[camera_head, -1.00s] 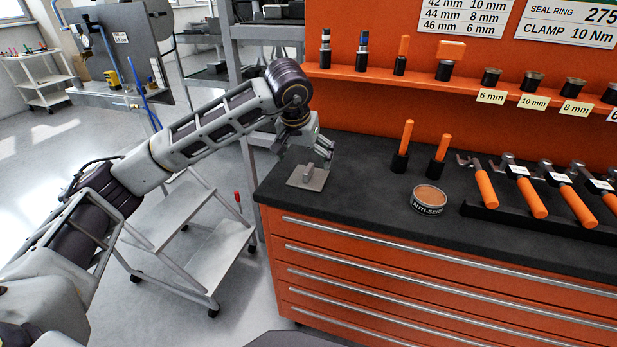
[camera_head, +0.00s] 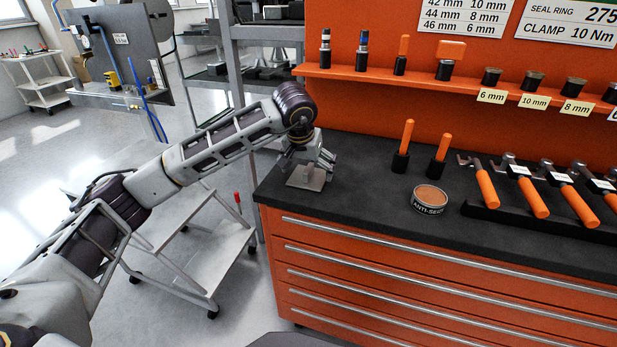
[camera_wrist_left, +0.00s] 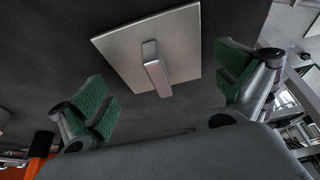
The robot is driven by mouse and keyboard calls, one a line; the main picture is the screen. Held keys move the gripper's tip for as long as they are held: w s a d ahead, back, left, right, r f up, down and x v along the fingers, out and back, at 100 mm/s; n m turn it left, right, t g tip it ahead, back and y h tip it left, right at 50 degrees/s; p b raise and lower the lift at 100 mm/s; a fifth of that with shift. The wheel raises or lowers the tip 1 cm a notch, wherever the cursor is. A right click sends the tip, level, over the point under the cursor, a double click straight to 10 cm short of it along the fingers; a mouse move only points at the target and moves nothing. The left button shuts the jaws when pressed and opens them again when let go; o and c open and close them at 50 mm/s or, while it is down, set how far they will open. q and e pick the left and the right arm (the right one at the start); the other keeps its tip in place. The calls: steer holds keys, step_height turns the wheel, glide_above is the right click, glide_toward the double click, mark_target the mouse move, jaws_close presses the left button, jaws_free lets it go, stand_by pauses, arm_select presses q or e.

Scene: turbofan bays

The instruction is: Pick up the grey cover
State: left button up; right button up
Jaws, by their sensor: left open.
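The grey cover (camera_head: 300,182) is a flat square plate with a raised block handle, lying on the left end of the dark bench top. In the left wrist view the cover (camera_wrist_left: 122,50) lies ahead of the fingers, its handle standing out from the plate. My left gripper (camera_head: 324,164) is just above and beside the cover and partly hides it in the head view. In the left wrist view the left gripper (camera_wrist_left: 167,92) is open, green pads wide apart, with the handle lying between them and apart from both. My right gripper is not in view.
An anti-seize tin (camera_head: 429,199) and two orange-handled tools in black holders (camera_head: 403,146) stand right of the cover. Orange-handled wrenches lie in a black rack (camera_head: 497,210). A tool shelf (camera_head: 450,82) runs above. A step stool (camera_head: 200,255) stands left of the cabinet.

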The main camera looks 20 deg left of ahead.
arm_select(q)
steer(key=shift+w+f, duration=0.1)
steer(key=shift+f, duration=0.15)
steer(key=shift+c, duration=0.4)
